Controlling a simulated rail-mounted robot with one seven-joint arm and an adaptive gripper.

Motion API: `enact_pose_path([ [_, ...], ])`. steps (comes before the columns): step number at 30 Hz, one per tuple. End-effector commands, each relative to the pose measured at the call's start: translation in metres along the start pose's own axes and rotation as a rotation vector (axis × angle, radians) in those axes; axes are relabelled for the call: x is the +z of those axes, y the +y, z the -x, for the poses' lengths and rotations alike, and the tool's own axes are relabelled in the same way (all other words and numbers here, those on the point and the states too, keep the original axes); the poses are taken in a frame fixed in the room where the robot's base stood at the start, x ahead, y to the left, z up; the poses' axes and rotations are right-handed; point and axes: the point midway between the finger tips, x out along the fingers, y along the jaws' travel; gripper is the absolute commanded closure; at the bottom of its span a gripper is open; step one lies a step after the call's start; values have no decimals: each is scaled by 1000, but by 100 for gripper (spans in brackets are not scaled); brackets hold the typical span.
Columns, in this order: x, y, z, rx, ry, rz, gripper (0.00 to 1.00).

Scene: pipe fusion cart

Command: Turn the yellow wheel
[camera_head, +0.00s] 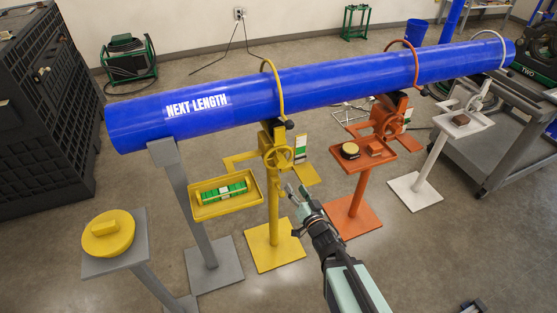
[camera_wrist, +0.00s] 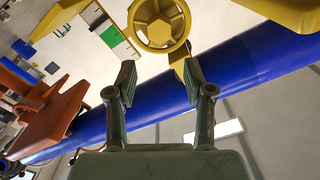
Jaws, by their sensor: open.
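The yellow wheel (camera_head: 278,157) is on the yellow stand (camera_head: 273,205), just below the blue pipe. In the wrist view the yellow wheel (camera_wrist: 160,25) shows as a spoked ring with a round hub, cut off by the top edge. My gripper (camera_head: 297,193) is in front of and below the wheel in the head view. In the wrist view my gripper (camera_wrist: 158,82) is open and empty, its two fingers spread apart. The wheel lies beyond the fingertips, with a visible gap and no contact.
The long blue pipe (camera_head: 330,92) rests across several stands. A yellow tray (camera_head: 246,204) holding a green level (camera_head: 222,190) is left of the wheel. The orange stand (camera_head: 352,212) is close on the right. A round yellow piece (camera_head: 108,235) sits on a grey stand, lower left.

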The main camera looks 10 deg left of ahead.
Motion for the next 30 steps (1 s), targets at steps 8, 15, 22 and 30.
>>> enact_pose_path([
  [8, 6, 4, -14, -2, -1, 3, 48],
  [15, 5, 3, -26, 1, 2, 3, 48],
  [22, 0, 1, -70, 2, 0, 2, 48],
  [30, 0, 1, -121, 2, 0, 3, 48],
])
